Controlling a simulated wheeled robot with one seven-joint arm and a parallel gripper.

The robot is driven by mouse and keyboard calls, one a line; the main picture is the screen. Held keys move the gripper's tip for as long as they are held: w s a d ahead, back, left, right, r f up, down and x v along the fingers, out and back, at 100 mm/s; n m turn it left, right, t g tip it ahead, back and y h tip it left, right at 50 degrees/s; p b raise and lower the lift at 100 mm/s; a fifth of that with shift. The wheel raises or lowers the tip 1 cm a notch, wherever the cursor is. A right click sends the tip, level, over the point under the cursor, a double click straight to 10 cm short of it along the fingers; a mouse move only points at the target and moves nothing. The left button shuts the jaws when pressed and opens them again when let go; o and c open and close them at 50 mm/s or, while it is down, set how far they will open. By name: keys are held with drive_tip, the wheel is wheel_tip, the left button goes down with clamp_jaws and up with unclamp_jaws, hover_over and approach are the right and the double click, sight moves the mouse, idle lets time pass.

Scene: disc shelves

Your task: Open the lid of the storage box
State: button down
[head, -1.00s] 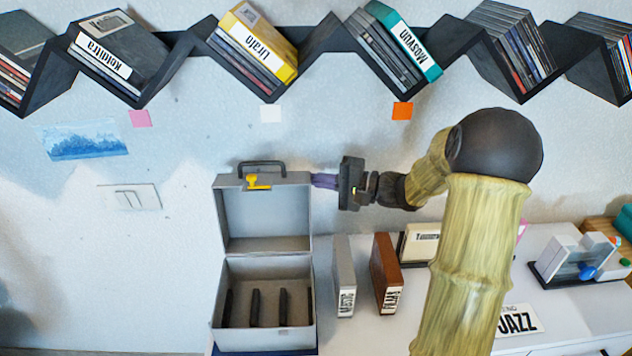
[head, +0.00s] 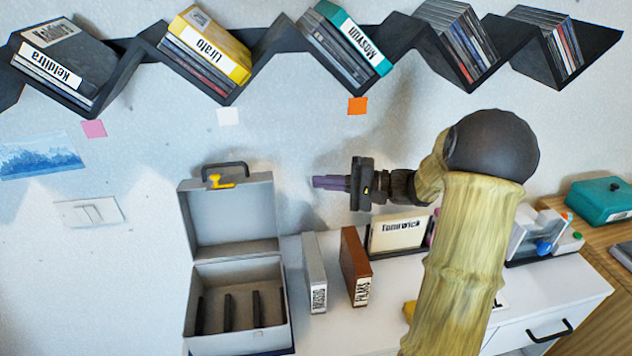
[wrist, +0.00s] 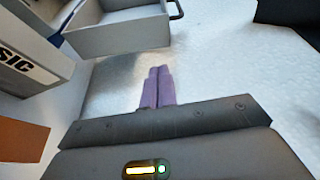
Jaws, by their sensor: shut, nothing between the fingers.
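The grey storage box (head: 238,343) stands on the white cabinet at the lower left of the head view. Its lid (head: 234,218) is raised upright at the back, with a dark handle and a yellow latch on its top edge. The box is open and shows dark dividers inside. In the wrist view part of the grey box (wrist: 118,38) shows at the top. My gripper (head: 316,182) is to the right of the lid, apart from it, with purple fingers pointing left. The fingers are together and empty, as the wrist view also shows (wrist: 158,72).
A grey case (head: 314,272) and a brown case (head: 354,267) stand right of the box, below my gripper. A framed "Tomwick" case (head: 398,236) is behind them. Zigzag disc shelves (head: 130,70) run along the wall above.

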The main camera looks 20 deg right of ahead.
drive_tip(key=shift+a, duration=0.25)
drive_tip(key=s+a+g, duration=0.1)
drive_tip(key=s+a+f+g+h+p, duration=0.1)
drive_tip(key=a, duration=0.1)
drive_tip(key=s+a+f+g+p, duration=0.1)
drive_tip(key=a, duration=0.1)
drive_tip(key=shift+s+n+g+h, duration=0.15)
drive_tip(key=shift+n+g+h, duration=0.15)
drive_tip(key=shift+h, duration=0.1)
drive_tip(key=s+a+n+g+h+p, duration=0.2)
drive_tip(key=s+n+h+p, duration=0.4)
drive_tip(key=s+h+p, duration=0.3)
drive_tip(key=s+h, duration=0.4)
drive_tip(key=s, duration=0.2)
drive_tip(key=shift+s+f+n+h, duration=0.15)
drive_tip(key=shift+n+h, duration=0.15)
drive_tip(key=c, duration=1.6)
unclamp_jaws()
drive_tip(key=shift+o, duration=0.4)
